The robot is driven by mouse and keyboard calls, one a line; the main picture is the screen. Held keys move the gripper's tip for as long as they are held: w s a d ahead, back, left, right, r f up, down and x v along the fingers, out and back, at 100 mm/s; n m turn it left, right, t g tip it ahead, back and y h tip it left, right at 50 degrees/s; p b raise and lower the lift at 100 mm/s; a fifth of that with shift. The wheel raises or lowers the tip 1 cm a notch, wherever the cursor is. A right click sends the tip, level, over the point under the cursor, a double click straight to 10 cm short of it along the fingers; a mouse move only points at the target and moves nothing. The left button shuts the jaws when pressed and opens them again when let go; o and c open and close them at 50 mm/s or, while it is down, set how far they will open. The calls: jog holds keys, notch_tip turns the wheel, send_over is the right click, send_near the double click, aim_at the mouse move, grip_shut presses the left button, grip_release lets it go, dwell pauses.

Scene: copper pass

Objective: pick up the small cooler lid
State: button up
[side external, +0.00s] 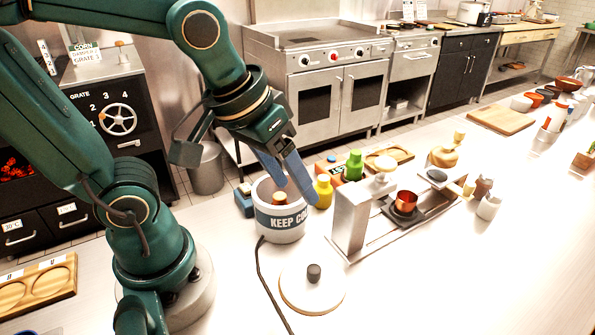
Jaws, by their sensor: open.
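The small cooler lid (312,289) is a white disc with a tan rim and a dark knob (314,272) on top. It lies flat on the white counter, in front of the cooler. The cooler (281,224) is a round white tub with a dark band lettered "KEEP CO…"; its top is open and an orange-brown item (279,199) shows inside. My gripper (294,193) is open, with two blue fingers pointing down over the cooler's opening. It is above and behind the lid, apart from it, and I see nothing between the fingers.
A yellow bottle (323,191) and a green bottle (354,165) stand behind. A dark cord (264,280) runs along the counter left of the lid. The counter (450,280) is clear at front right.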

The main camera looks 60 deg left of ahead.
aim_at(314, 268)
jog(key=d+f+g, duration=0.1)
jog(key=f, duration=0.1)
jog(key=w+d+f+g, duration=0.1)
jog(key=d+f, duration=0.1)
jog(key=f, duration=0.1)
jog(key=w+d+f+g, duration=0.1)
jog(key=f+g, duration=0.1)
jog(key=f, duration=0.1)
jog(key=shift+d+f, duration=0.15)
jog(key=shift+f, duration=0.05)
jog(key=shift+s+d+f+g, duration=0.1)
jog(key=shift+s+f+g, duration=0.1)
jog(key=shift+f, duration=0.15)
jog(key=shift+s+d+f+g, duration=0.1)
jog(key=shift+f+g, duration=0.1)
jog(key=shift+f, duration=2.45)
grip_shut()
